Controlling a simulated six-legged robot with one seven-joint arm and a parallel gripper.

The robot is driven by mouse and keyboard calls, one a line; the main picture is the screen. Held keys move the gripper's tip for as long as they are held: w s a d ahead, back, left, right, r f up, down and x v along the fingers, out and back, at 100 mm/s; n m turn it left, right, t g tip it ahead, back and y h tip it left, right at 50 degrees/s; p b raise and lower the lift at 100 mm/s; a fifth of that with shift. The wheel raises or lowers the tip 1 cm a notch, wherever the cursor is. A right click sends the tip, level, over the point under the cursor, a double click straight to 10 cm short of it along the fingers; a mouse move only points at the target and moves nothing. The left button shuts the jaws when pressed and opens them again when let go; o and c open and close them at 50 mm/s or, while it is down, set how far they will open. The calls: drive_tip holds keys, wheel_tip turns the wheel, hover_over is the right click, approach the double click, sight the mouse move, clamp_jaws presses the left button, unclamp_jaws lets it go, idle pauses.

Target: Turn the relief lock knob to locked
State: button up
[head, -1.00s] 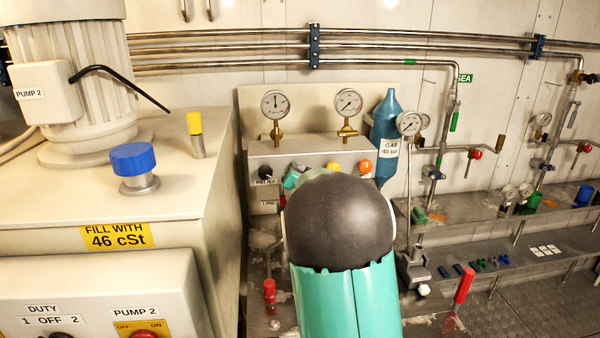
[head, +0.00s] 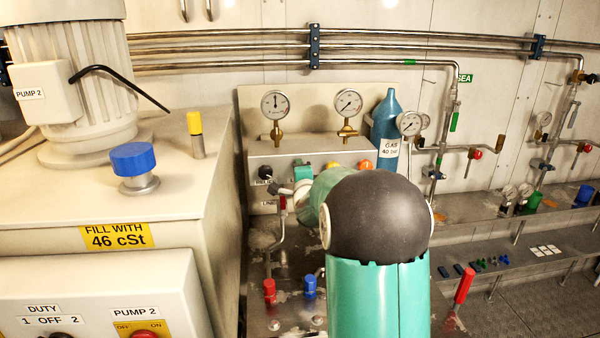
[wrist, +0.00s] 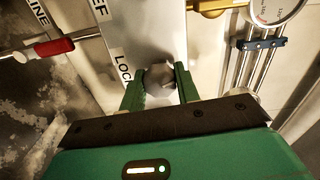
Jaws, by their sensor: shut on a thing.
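The relief lock knob (wrist: 158,82) is a grey faceted knob in the wrist view, beside a partly cut-off label reading "LOC". My gripper (wrist: 160,86) has its green fingers on either side of the knob and is shut on it. My gripper and wrist hide the lock knob there. I cannot read which position the knob is turned to.
A red-handled valve (wrist: 54,47) is close to my gripper on the left in the wrist view. Gauges (head: 275,104) stand above the panel box (head: 310,150). Red (head: 269,290) and blue (head: 309,287) handles stand below, beside my arm. The pump tank (head: 150,200) is at left.

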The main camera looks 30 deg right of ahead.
drive_tip(key=m, duration=0.3)
drive_tip(key=shift+m, duration=0.3)
idle(0.3)
drive_tip(key=o, duration=1)
drive_tip(key=shift+c, duration=0.2)
drive_tip(key=v, duration=1.3)
drive_tip(key=shift+s+a, duration=0.25)
drive_tip(key=shift+s, duration=0.1)
